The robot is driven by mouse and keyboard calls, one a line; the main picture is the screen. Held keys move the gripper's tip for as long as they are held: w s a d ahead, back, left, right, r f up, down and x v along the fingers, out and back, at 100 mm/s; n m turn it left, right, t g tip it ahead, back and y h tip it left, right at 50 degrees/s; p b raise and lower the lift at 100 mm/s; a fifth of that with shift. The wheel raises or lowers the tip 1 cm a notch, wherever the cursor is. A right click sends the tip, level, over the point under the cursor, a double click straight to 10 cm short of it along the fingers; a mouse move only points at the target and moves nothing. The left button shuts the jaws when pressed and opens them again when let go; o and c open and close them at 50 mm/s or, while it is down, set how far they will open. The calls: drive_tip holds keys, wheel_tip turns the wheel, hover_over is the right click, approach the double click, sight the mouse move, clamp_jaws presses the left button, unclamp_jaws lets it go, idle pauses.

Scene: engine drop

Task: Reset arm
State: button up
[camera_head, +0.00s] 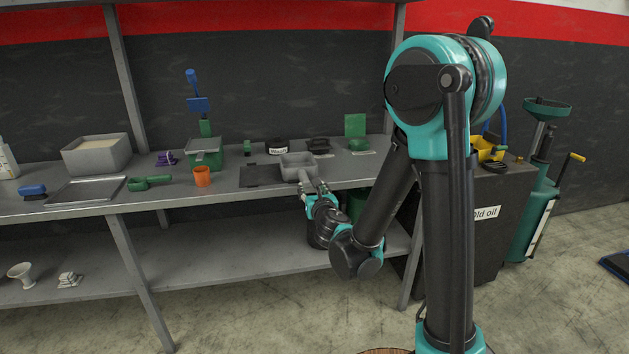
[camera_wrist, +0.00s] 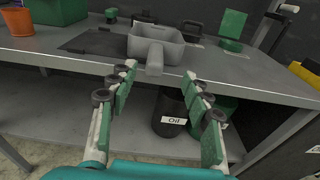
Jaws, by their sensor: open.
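My gripper (camera_head: 314,190) is at the front edge of the workbench, just in front of a grey scoop-like pan (camera_head: 299,166). In the wrist view my gripper (camera_wrist: 160,75) is open, with its two green-padded fingers spread apart. The grey pan (camera_wrist: 158,45) stands on the bench beyond the fingertips. Its handle (camera_wrist: 155,60) points toward me and shows in the gap between the fingertips. I cannot tell whether the fingers touch it; nothing is held. My arm is extended forward and down from its shoulder.
An orange cup (camera_head: 202,177), a green scoop (camera_head: 150,182) and a grey bin (camera_head: 97,155) stand on the workbench (camera_head: 226,194). A black bucket marked Oil (camera_wrist: 170,115) stands on the lower shelf. An "old oil" cabinet (camera_head: 485,235) stands to the right. Open floor lies in front.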

drive_tip(key=s+d+f+m+g+h, duration=0.2)
drive_tip(key=s+d+m, duration=0.1)
drive_tip(key=d+m, duration=0.5)
drive_tip(key=s+d+f+m+g+h, duration=0.2)
drive_tip(key=s+d+m+h, duration=0.1)
drive_tip(key=d+m, duration=0.45)
drive_tip(key=s+d+f+m+g+h, duration=0.2)
drive_tip(key=s+d+f+m, duration=0.15)
drive_tip(key=d+m, duration=0.45)
drive_tip(key=s+d+f+m+g+y, duration=0.1)
drive_tip(key=s+f+m+g, duration=0.2)
drive_tip(key=s+m, duration=0.4)
drive_tip(key=s+d+f+m+g+y, duration=0.1)
drive_tip(key=s+f+m+g, duration=0.2)
drive_tip(key=s+m, duration=0.5)
drive_tip(key=s, duration=0.2)
drive_tip(key=shift+s+f+y, duration=0.25)
drive_tip(key=shift+s+y, duration=0.05)
drive_tip(key=shift+s, duration=0.05)
